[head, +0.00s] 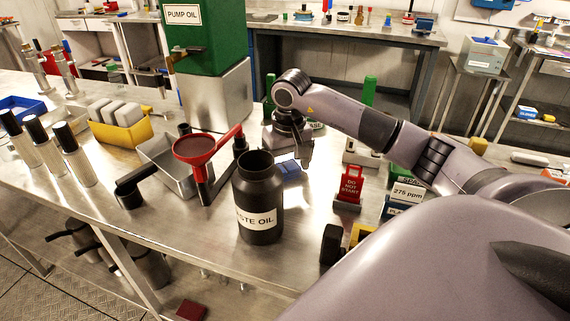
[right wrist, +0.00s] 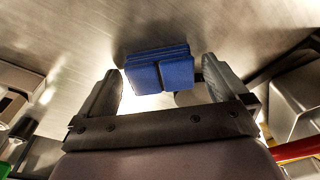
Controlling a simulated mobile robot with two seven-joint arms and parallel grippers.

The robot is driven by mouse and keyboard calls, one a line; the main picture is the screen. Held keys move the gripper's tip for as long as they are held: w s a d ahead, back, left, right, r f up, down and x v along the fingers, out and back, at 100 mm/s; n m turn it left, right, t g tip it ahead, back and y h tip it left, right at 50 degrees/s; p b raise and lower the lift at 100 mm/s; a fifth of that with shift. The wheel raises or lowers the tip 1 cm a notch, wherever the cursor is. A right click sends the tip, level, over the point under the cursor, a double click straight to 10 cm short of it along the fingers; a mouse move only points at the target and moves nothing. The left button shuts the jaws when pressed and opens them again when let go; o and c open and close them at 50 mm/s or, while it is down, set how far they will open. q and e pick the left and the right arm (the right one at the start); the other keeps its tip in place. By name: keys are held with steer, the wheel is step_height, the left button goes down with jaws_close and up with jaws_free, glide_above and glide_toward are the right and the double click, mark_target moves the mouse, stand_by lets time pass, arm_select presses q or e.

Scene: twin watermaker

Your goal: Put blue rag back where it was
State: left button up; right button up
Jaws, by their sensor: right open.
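The blue rag (head: 291,169) is a folded cloth on the metal bench, behind the black waste oil container, and is partly hidden by my gripper in the head view. In the right wrist view the blue rag (right wrist: 160,68) shows ahead of and between the two fingers. My right gripper (head: 304,165) is open and points down close to the rag. In the right wrist view the right gripper (right wrist: 165,95) has its fingers apart, one towards each side of the rag. Whether they touch it I cannot tell. My left gripper is not in view.
The black waste oil container (head: 260,222) stands in front of the rag. A red funnel (head: 195,150) and a metal tray (head: 160,152) are to the left. A red "do not start" sign (head: 350,185) stands to the right. A green pump oil tank (head: 212,45) is behind.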

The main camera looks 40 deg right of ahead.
mark_target(288, 170)
steer(key=shift+r, duration=0.25)
step_height(288, 170, up, 12)
steer(key=s, duration=0.1)
steer(key=shift+s+a+f, duration=0.15)
steer(key=shift+s+a, duration=0.05)
stand_by(0.4)
